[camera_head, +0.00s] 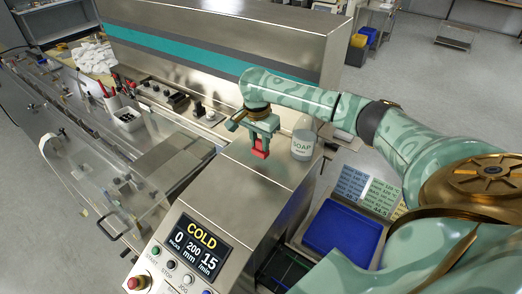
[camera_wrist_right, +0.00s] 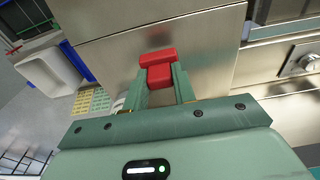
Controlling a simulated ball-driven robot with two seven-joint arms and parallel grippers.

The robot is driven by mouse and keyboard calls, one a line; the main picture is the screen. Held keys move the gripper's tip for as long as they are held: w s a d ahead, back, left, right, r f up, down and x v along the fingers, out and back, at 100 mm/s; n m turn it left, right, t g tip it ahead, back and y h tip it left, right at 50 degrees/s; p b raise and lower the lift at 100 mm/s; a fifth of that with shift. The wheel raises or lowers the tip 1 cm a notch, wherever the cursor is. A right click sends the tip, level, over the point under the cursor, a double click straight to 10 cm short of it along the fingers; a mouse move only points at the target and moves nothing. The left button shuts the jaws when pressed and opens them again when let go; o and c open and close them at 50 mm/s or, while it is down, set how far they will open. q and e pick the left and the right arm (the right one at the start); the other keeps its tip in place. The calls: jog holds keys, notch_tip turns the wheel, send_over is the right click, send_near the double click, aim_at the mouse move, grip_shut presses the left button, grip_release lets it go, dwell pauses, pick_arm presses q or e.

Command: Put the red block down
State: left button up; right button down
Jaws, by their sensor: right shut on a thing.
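The red block (camera_head: 261,149) is in my right gripper (camera_head: 262,140), over the flat steel top of the machine housing. In the right wrist view the red block (camera_wrist_right: 158,66) sits between the two green fingers of the right gripper (camera_wrist_right: 160,84), which are shut on it. I cannot tell for certain whether the block touches the steel top (camera_head: 262,182) or hangs just above it. My left gripper is not in view.
A white SOAP container (camera_head: 303,144) stands on the steel top just right of my right gripper. A display panel reading COLD (camera_head: 198,240) is at the front. A blue tray (camera_head: 341,236) lies to the right. The steel top in front of the block is clear.

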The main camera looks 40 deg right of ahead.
aim_at(261, 149)
jog(key=f, duration=0.3)
jog(key=shift+s+d+f+b, duration=0.1)
jog(key=shift+d+f+b, duration=0.15)
jog(key=shift+f+b, duration=0.1)
jog(key=shift+r, duration=0.1)
jog(key=c, duration=1.1)
grip_release()
jog(key=shift+c, duration=0.2)
